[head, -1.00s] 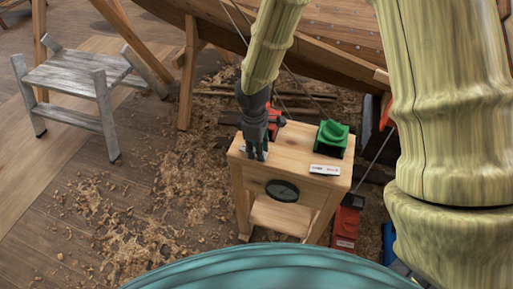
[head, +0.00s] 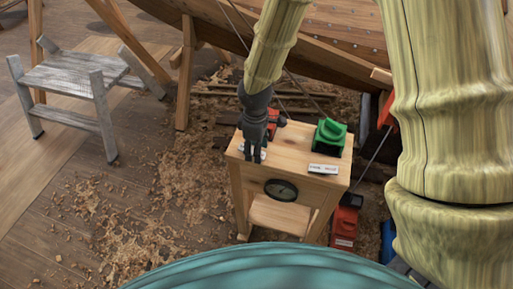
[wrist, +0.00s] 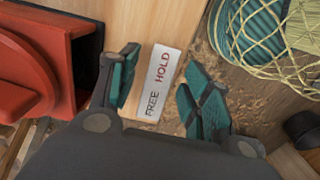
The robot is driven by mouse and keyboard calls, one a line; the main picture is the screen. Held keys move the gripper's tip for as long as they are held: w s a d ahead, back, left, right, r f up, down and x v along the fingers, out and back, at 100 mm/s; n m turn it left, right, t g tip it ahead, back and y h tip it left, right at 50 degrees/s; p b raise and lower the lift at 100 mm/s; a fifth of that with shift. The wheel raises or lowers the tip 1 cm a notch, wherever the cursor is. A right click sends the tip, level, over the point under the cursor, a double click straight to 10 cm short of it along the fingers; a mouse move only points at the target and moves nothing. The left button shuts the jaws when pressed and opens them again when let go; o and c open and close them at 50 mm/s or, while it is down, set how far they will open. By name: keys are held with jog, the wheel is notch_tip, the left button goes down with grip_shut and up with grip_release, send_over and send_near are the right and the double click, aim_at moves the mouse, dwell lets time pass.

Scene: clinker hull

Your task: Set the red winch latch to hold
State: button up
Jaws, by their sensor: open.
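The red winch (head: 274,121) stands at the back left of a small wooden bench (head: 290,150), partly hidden behind my gripper (head: 256,157). In the wrist view the red winch (wrist: 40,70) fills the left side, with a dark gap at its right edge. A white label (wrist: 160,84) reads FREE in black and HOLD in red. My gripper (wrist: 163,83) is open and empty, its teal-padded fingers either side of the label in that view, with the winch to their left. I cannot make out the latch lever or its setting.
A green winch (head: 329,134) stands on the bench's right side, with a white label (head: 323,169) in front. A dark oval wheel (head: 282,190) is on the bench front. A grey stool (head: 75,85) stands at left. The wooden hull (head: 330,45) lies behind.

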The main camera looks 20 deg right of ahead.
notch_tip(320, 180, up, 12)
dwell(0.6)
jog(key=shift+f, duration=0.1)
dwell(0.4)
